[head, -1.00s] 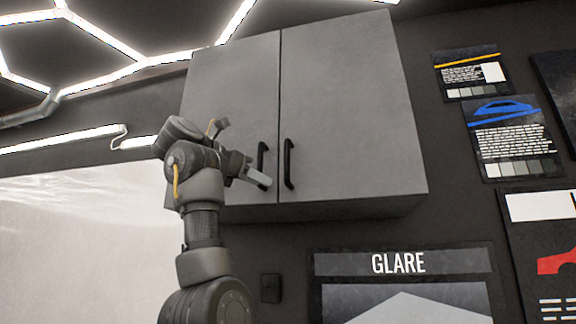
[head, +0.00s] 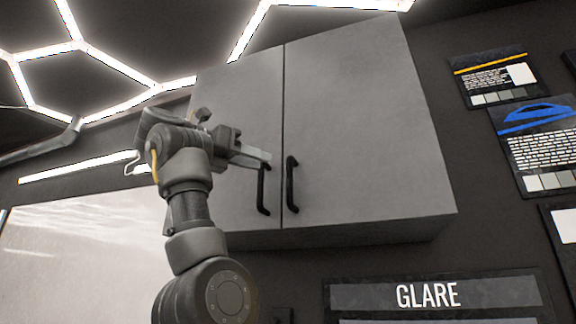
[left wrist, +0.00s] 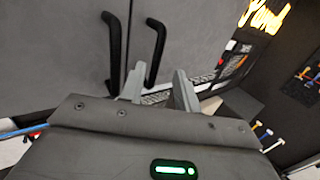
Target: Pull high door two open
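A grey wall cabinet has two shut doors side by side, a left door (head: 238,112) and a right door (head: 360,130). Each has a black vertical handle by the middle seam: the left handle (head: 262,192) and the right handle (head: 291,186). Nothing marks which door is number two. My left gripper (head: 262,157) is in front of the left door, its tip overlapping the left handle's top. The left wrist view shows its fingers (left wrist: 159,90) spread with nothing clamped, and both handles beyond them. I cannot tell whether it touches a handle. My right gripper is out of view.
Posters (head: 538,140) hang on the dark wall to the right, and a GLARE board (head: 430,295) is below the cabinet. Hexagonal lights (head: 120,65) cross the ceiling. The space in front of the right door looks clear.

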